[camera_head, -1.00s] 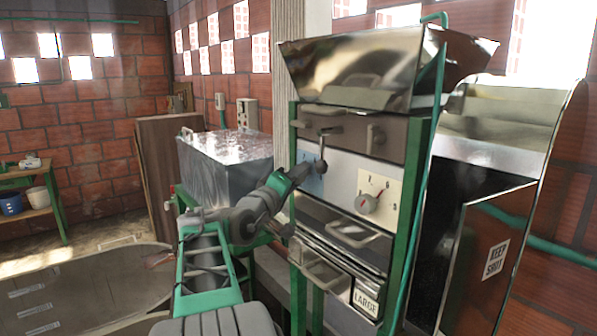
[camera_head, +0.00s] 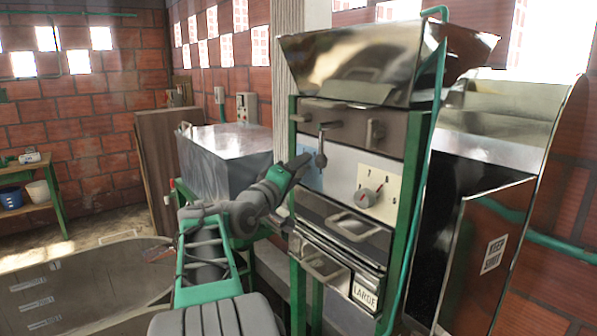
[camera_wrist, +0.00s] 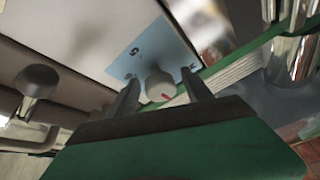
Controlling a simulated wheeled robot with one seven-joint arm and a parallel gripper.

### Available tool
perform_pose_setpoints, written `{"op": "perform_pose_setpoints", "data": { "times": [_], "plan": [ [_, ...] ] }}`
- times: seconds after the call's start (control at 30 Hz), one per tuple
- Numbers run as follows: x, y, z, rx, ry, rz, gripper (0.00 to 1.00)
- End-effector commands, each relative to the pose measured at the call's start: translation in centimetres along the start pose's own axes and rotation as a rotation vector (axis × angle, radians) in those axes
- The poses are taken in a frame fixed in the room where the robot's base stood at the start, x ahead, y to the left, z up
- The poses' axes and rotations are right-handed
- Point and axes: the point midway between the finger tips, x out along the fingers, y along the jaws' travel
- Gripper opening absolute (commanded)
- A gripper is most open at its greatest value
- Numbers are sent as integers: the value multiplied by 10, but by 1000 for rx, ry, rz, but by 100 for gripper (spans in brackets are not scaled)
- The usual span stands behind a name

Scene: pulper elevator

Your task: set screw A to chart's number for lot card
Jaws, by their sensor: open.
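A pale knob (camera_wrist: 160,84) with a red mark sits on a blue plate (camera_wrist: 150,52) bearing letters, only partly readable. The plate also shows in the head view (camera_head: 313,179), partly behind my gripper (camera_head: 304,160). In the wrist view my gripper (camera_wrist: 158,84) is open, its fingers on either side of the knob; I cannot tell whether they touch it. A second knob (camera_head: 367,199) with a red pointer is on a cream plate to the right, its pointer toward the upper right. A card reading LARGE (camera_head: 365,296) is low on the machine. I see no chart.
A lever with a round end (camera_head: 321,158) hangs just right of my gripper and also shows in the wrist view (camera_wrist: 38,82). A handled drawer (camera_head: 350,228) projects below the plates. A metal tank (camera_head: 225,160) stands left, and a KEEP SHUT door (camera_head: 494,255) right.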

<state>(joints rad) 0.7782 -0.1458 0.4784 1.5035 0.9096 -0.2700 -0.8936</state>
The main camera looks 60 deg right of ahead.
Motion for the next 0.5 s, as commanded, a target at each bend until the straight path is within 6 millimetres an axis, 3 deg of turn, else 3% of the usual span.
{"op": "perform_pose_setpoints", "data": {
  "times": [0.17, 0.5],
  "plan": [
    [-8, -2, 0, 1, 2, 1, 59],
    [-71, -3, 0, 2, 4, -1, 59]
  ]
}}
